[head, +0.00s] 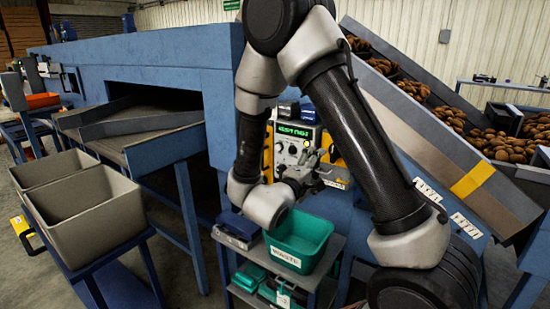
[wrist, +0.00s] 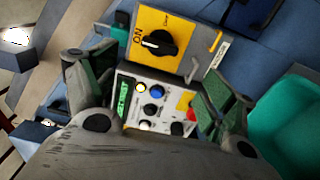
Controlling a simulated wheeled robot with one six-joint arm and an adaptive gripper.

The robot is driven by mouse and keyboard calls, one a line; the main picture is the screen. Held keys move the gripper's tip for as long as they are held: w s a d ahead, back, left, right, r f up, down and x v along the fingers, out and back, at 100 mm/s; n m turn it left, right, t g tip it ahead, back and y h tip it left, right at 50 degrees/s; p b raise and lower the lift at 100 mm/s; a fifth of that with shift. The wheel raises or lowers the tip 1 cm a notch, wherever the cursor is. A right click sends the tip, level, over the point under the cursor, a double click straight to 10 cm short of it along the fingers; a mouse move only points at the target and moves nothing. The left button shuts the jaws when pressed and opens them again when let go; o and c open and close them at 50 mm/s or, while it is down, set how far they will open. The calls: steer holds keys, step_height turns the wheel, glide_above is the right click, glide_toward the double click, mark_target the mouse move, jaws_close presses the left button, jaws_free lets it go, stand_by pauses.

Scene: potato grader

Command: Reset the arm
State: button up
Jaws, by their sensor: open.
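My gripper (head: 305,172) is in front of the control panel, in the middle of the head view. In the wrist view my gripper (wrist: 158,95) has its two fingers spread apart, with nothing held between them. The control panel (head: 293,140) has a green lit display and several buttons. In the wrist view the control panel (wrist: 155,100) shows between the fingers. A yellow switch plate (wrist: 175,45) with a black rotary knob (wrist: 157,43) lies above the panel there. My arm bends down from the top of the head view and hides part of the machine.
A green tray (head: 300,243) stands on a small cart below my gripper. Grey bins (head: 90,215) stand at left beside a chute (head: 130,130). A sloped conveyor (head: 450,150) carries potatoes (head: 465,125) at right. Blue machine walls (head: 160,60) stand close behind my arm.

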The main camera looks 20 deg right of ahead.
steer(key=w+a+f+m+y, duration=0.3)
steer(key=a+f+y, duration=0.4)
steer(key=f, duration=0.4)
steer(key=s+a+f+m+g+y, duration=0.1)
steer(key=s+a+g+y, duration=0.1)
steer(key=a+y, duration=0.2)
steer(key=s+a+f+g+y, duration=0.1)
steer(key=s+a+g+y, duration=0.15)
steer(key=a+y, duration=0.2)
steer(key=s+d+r+m+g+y, duration=0.25)
steer(key=s+r+g, duration=0.25)
steer(key=s+r, duration=0.5)
steer(key=s+d+r+m+t+h, duration=0.1)
steer(key=s+d+r+t+h, duration=0.2)
steer(key=s+d+r, duration=0.9)
steer(key=d+r, duration=0.1)
steer(key=d, duration=0.2)
steer(key=shift+d+r+h, duration=0.15)
steer(key=shift+r+h, duration=0.25)
